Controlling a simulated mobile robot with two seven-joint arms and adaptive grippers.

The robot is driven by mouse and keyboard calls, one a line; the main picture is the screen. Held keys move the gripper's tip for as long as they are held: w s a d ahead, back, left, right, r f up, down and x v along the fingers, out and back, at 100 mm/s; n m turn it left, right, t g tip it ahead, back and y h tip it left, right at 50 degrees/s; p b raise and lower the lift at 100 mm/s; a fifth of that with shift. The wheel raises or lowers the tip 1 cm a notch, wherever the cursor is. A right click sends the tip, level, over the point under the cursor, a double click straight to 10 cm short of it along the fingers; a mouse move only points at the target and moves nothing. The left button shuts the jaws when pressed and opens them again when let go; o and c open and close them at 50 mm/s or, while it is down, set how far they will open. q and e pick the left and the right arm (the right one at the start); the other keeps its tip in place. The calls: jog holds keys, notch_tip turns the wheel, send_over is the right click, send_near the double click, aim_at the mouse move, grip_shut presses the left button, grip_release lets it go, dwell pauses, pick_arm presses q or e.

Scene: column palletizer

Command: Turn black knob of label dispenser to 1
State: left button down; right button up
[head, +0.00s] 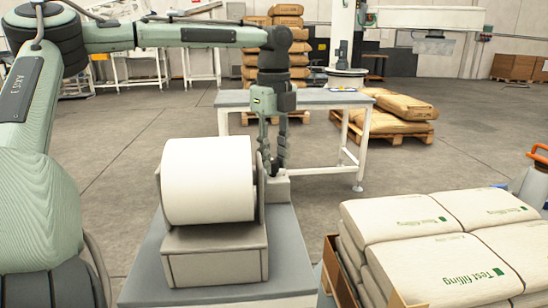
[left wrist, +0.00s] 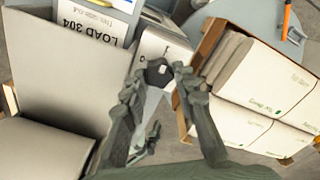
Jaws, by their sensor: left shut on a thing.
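The label dispenser (head: 215,255) stands on a grey stand in the head view and carries a large white roll (head: 208,180). My left gripper (head: 273,167) points down just right of the roll, its fingertips partly hidden by the dispenser's side plate. In the left wrist view the black knob (left wrist: 158,72), with a small pale patch on it, sits on a light box (left wrist: 160,45). The fingers of my left gripper (left wrist: 160,78) are shut around the knob, one on each side. The scale marks are too small to read, so the knob's setting cannot be told.
A carton of white sacks (head: 440,235) stands close on the right. A grey table (head: 325,98) is behind the gripper. Pallets with brown sacks (head: 395,125) lie farther back. A "LOAD 304" label (left wrist: 92,22) shows beside the knob's box. Open floor lies between.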

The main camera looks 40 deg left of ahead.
aim_at(273, 162)
pick_arm(q)
jog(key=shift+m, duration=0.3)
jog(key=c, duration=1.2)
grip_release()
jog(key=shift+r, duration=4.05)
jog(key=shift+s, duration=0.1)
